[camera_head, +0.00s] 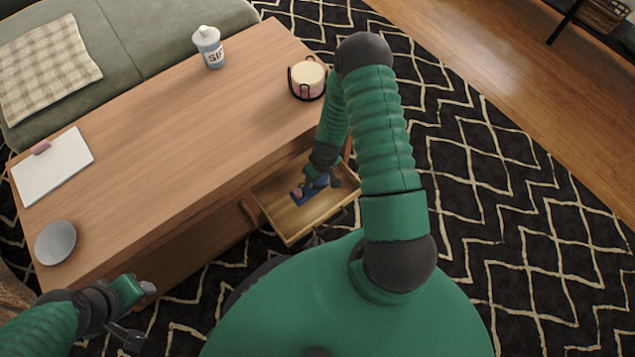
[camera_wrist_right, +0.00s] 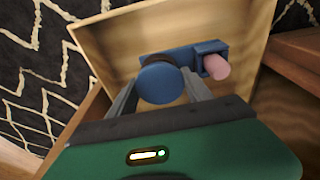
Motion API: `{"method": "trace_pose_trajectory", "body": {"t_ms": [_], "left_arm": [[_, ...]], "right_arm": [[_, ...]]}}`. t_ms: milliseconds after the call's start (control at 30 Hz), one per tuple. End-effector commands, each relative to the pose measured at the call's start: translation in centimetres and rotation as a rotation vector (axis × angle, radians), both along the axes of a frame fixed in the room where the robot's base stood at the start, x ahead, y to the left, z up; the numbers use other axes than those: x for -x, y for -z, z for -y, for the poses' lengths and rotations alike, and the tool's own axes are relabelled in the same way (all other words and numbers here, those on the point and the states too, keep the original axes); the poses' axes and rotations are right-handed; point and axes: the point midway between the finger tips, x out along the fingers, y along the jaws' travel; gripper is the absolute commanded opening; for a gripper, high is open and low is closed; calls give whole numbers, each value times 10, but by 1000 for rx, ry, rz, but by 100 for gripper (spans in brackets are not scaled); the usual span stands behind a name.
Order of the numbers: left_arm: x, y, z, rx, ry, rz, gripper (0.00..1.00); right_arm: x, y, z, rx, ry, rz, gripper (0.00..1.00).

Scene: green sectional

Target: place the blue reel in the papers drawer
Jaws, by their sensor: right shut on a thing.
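The blue reel (camera_wrist_right: 163,82) has a round blue disc, a blue bar and a pink knob. It is inside the open wooden drawer (camera_wrist_right: 97,40) of the coffee table, close to or on the drawer floor; I cannot tell whether it touches. My right gripper (camera_wrist_right: 158,98) reaches down into the drawer and is shut on the reel, one finger on each side of the disc. In the head view the reel (camera_head: 301,194) shows beside my right gripper (camera_head: 318,182), in the middle of the drawer (camera_head: 290,238).
A green sofa (camera_head: 130,40) stands behind. Patterned rug (camera_head: 530,220) lies clear at right.

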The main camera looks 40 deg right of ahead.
Motion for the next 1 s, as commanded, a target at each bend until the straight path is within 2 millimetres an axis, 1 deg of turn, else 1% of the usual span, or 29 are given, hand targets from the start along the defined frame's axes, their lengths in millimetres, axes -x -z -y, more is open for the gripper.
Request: {"method": "trace_pose_trajectory", "body": {"t_ms": [33,200,367,433,600,667,800,967,1000], "left_arm": [[0,5,0,0,0,0,49],[0,19,0,0,0,0,49],[0,27,0,0,0,0,49],[0,33,0,0,0,0,49],[0,64,0,0,0,0,49],[0,69,0,0,0,-1,49],[0,64,0,0,0,0,49],[0,65,0,0,0,0,49],[0,65,0,0,0,0,49]], "right_arm": [[-4,4,0,0,-1,2,16],[-2,23,0,0,1,0,16],[-2,33,0,1,0,1,16],[-2,40,0,0,1,0,16],[-3,76,0,0,-1,1,16],[-6,76,1,1,-1,3,16],[-6,70,1,1,0,1,16],[-6,72,1,0,-1,0,16],[-6,72,1,1,-1,0,61]]}}
